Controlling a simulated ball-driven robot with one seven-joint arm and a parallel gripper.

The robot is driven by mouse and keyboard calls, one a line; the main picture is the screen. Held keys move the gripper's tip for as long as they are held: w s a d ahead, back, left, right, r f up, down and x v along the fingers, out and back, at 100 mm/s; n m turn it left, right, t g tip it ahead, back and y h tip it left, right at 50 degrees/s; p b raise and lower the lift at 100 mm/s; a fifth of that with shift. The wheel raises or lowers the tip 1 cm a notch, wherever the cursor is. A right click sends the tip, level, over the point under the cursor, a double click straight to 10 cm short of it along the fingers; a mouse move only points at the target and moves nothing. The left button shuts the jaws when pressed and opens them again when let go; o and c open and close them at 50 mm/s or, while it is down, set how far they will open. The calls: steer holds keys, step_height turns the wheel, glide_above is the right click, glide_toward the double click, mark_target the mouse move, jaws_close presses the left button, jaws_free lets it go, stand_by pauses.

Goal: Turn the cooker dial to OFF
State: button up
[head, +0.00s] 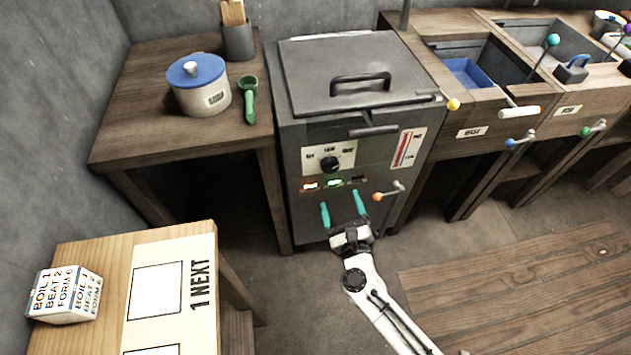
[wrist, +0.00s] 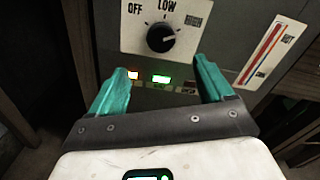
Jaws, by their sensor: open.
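The cooker (head: 285,75) is a dark grey box with a handled lid. Its black round dial (head: 330,163) sits on a white plate on the front; in the wrist view the dial (wrist: 161,38) has OFF at its upper left, LOW above and a blurred label at right. A pale mark on the knob lies on its right side, away from OFF. My gripper (head: 342,204) is open and empty, its teal fingers pointing up at the cooker front below the dial. In the wrist view the gripper (wrist: 161,68) has the dial beyond and between its fingertips, apart from it.
Below the dial are lit orange (head: 311,185) and green (head: 335,183) lamps and a dark third one. A red-and-blue gauge (head: 405,149) and an orange-tipped lever (head: 388,192) are at the right. A blue-lidded pot (head: 203,95) stands on the left table.

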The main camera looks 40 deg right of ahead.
mark_target(331, 169)
steer(key=x, duration=1)
steer(key=shift+w+d, duration=0.3)
steer(key=shift+c, duration=0.2)
steer(key=c, duration=1)
